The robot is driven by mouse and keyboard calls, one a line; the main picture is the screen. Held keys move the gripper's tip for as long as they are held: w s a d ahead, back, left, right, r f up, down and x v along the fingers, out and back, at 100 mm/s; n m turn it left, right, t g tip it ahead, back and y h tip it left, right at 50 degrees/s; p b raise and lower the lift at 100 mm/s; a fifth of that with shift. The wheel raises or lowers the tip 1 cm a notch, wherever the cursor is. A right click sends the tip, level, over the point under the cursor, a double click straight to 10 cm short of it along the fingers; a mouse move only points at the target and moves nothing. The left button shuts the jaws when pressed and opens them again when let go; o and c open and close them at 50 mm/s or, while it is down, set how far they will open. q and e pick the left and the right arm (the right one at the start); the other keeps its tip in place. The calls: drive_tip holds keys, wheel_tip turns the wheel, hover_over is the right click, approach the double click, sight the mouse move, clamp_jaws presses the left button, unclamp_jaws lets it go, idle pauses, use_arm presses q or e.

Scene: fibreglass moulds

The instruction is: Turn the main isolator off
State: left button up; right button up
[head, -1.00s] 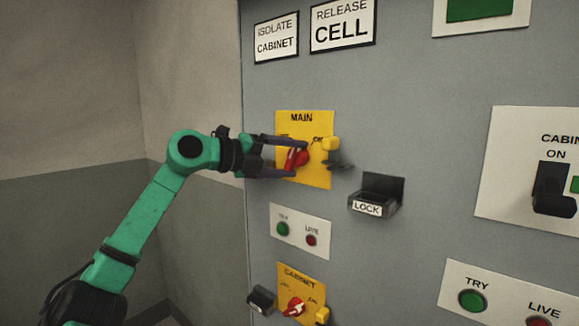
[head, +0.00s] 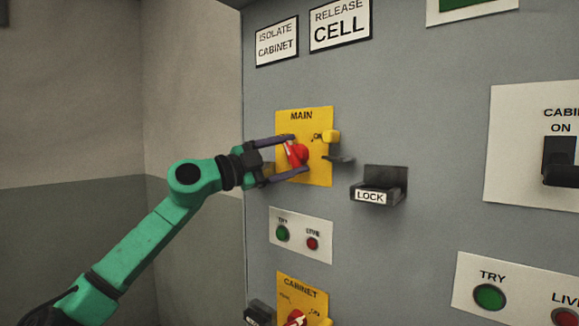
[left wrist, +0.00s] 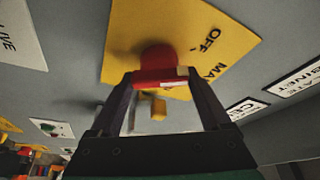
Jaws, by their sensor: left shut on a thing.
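The main isolator is a red rotary handle (head: 300,155) on a yellow plate (head: 318,172) marked MAIN, with ON at its upper right. My left gripper (head: 297,153) reaches in from the left and is shut on the red handle, one finger above it and one below. A pale mark on the handle faces upper left. The OFF lettering is hidden in the head view. My right gripper is not in view.
A LOCK holder (head: 377,190) projects further right. Below are a TRY/LIVE lamp panel (head: 300,238) and a CABINET switch plate (head: 303,290). Free room lies left of the cabinet.

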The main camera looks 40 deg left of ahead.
use_arm(q)
drive_tip(key=shift+n+t+y+b, duration=0.6)
drive_tip(key=shift+n+b, duration=0.2)
drive_tip(key=shift+n, duration=1.2)
drive_tip(key=o, duration=1.2)
drive_tip(key=shift+f+b, duration=0.2)
drive_tip(key=shift+b, duration=0.25)
drive_tip(key=b+v, duration=1.4)
drive_tip(key=shift+s, duration=0.15)
